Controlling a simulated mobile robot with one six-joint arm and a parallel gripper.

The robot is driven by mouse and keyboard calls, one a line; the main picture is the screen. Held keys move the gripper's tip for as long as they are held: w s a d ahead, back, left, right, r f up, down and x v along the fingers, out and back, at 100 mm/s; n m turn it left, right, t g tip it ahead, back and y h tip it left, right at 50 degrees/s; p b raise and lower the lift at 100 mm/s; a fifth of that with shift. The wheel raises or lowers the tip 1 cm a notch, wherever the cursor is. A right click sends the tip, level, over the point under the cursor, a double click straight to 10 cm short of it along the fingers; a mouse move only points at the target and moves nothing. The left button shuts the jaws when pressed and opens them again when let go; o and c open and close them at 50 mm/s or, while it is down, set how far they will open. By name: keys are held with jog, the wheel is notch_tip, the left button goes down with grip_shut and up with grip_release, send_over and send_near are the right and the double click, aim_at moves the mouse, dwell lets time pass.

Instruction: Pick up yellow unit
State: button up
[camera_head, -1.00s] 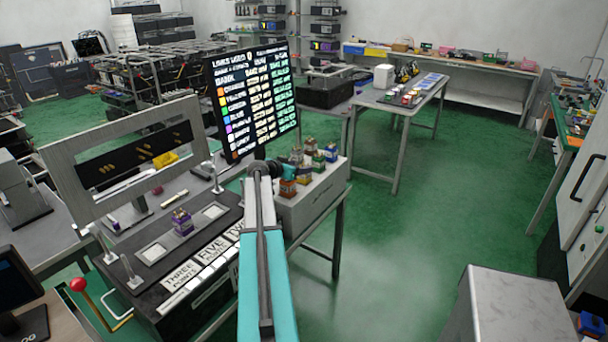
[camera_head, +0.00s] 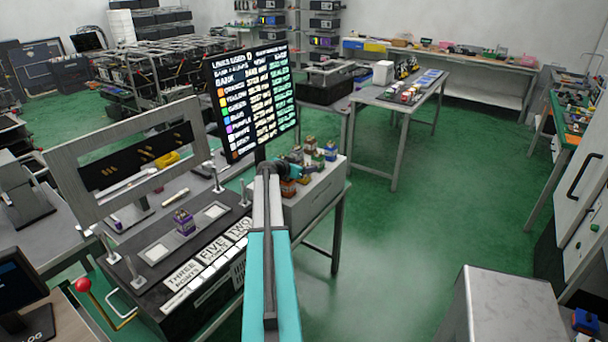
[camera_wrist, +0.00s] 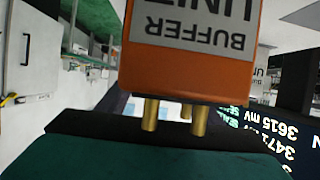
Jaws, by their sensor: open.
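Small coloured units stand in rows on a grey box (camera_head: 318,194) right of the screen in the head view. A small yellowish block, probably the yellow unit (camera_head: 304,179), is partly hidden just right of my gripper (camera_head: 291,173). An orange unit (camera_head: 288,187) stands at the near end, just below my gripper. My gripper is open. Its fingertips are too small or hidden to make out, and no yellow unit is seen in the wrist view.
A screen (camera_head: 252,100) with a coloured list stands close behind my arm. A purple unit (camera_head: 184,222) sits on the black panel (camera_head: 158,277) at left, near metal posts and a grey frame (camera_head: 70,190).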

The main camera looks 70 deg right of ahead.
jog(key=shift+c, duration=0.4)
jog(key=c, duration=1.2)
jog(key=shift+o, duration=0.2)
jog(key=shift+r, duration=0.15)
jog(key=shift+r+b, duration=1.1)
jog(key=shift+r, duration=0.3)
jog(key=s+a+r+b, duration=0.2)
jog(key=s+a+b, duration=0.3)
jog(key=a, duration=0.9)
jog(key=shift+s, duration=1.2)
jog(key=shift+a, duration=0.1)
